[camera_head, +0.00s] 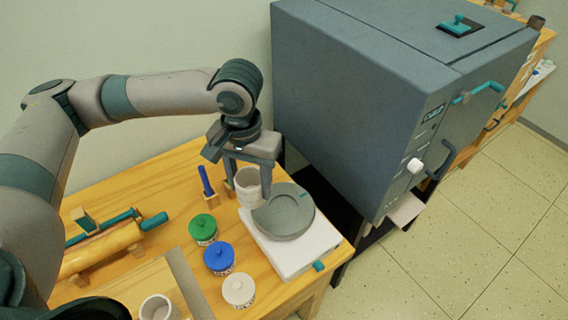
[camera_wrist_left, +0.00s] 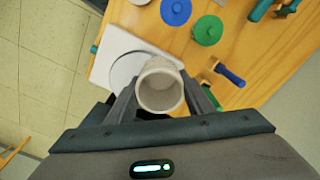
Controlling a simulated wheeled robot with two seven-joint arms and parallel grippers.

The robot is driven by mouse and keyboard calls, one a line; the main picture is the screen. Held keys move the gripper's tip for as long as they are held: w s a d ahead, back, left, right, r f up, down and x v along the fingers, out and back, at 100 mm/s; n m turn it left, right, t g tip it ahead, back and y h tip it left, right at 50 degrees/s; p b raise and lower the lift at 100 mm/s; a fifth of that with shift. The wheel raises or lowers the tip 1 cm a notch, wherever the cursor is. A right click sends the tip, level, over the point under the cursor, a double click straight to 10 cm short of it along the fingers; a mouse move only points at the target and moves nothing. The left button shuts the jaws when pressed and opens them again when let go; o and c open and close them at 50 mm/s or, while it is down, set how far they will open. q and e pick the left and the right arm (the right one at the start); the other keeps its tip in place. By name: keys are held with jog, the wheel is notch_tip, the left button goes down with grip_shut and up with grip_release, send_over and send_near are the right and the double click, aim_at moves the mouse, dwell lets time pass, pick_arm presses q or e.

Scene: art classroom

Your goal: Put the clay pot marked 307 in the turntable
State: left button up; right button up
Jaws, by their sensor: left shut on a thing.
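My left gripper (camera_head: 248,178) is shut on a pale clay pot (camera_head: 249,188) and holds it upright at the left edge of the turntable (camera_head: 283,212). In the left wrist view the pot (camera_wrist_left: 159,86) sits between the two fingers, its open mouth facing the camera. The turntable is a round grey disc on a white base; its disc shows partly behind the pot in the wrist view (camera_wrist_left: 126,70). I cannot tell whether the pot touches the disc. No number is readable on the pot. My right gripper is not in view.
Green (camera_head: 203,229), blue (camera_head: 219,259) and white (camera_head: 238,290) lidded jars stand left of the turntable. A blue-handled tool (camera_head: 206,181) stands behind them. Another pale pot (camera_head: 156,308) is at the front left. A large grey kiln (camera_head: 360,90) stands close on the right.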

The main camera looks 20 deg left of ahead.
pick_arm(q)
jog(key=shift+r, duration=0.1)
